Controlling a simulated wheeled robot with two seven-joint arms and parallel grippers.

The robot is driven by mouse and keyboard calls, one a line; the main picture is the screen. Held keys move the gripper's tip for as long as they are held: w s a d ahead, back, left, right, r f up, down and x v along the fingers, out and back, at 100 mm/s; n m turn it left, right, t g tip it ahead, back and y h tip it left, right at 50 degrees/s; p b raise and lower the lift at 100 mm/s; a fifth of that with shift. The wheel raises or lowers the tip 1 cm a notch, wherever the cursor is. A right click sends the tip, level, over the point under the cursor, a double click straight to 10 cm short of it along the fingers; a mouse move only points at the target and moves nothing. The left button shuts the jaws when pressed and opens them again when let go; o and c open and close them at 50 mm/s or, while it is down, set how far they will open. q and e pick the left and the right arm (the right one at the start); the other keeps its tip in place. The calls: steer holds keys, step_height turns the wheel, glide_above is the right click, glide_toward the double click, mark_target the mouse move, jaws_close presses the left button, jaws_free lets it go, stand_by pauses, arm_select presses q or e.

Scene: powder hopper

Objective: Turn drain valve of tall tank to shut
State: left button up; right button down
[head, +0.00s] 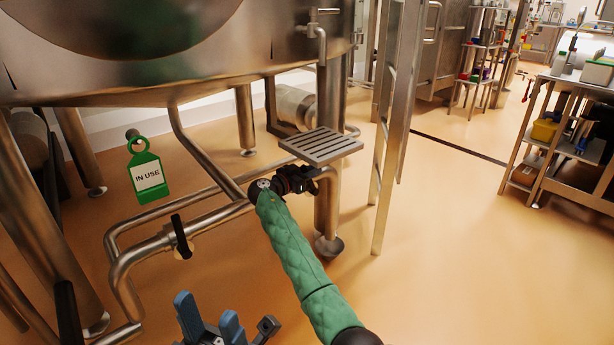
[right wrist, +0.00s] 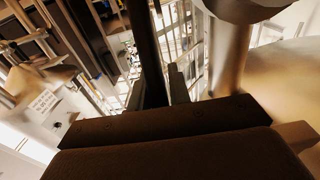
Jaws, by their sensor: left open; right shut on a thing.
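A large steel tank (head: 150,85) fills the upper left of the head view, with steel drain pipes below it. A black handle (head: 181,237) crosses the low pipe at the left. I cannot tell which of these is the tall tank's valve. My left gripper (head: 210,322), with blue fingers, is open and empty at the bottom, apart from the pipes. In the right wrist view my right gripper (right wrist: 164,90) is shut on a dark thing, mostly hidden by its dark body.
A green tag reading "IN USE" (head: 149,172) hangs at the left. A steel frame (head: 390,130) stands right of that. Open floor lies before the shelf cart (head: 570,135).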

steer(key=shift+w+d+r+g+y+p, duration=0.15)
steer(key=shift+w+d+g+y+p, duration=0.35)
steer(key=shift+y, duration=0.3)
steer(key=shift+w+d+g+y, duration=0.15)
steer(key=shift+d+g+y, duration=0.15)
steer(key=shift+d+y, duration=0.1)
steer(key=c, duration=1.3)
jaws_free()
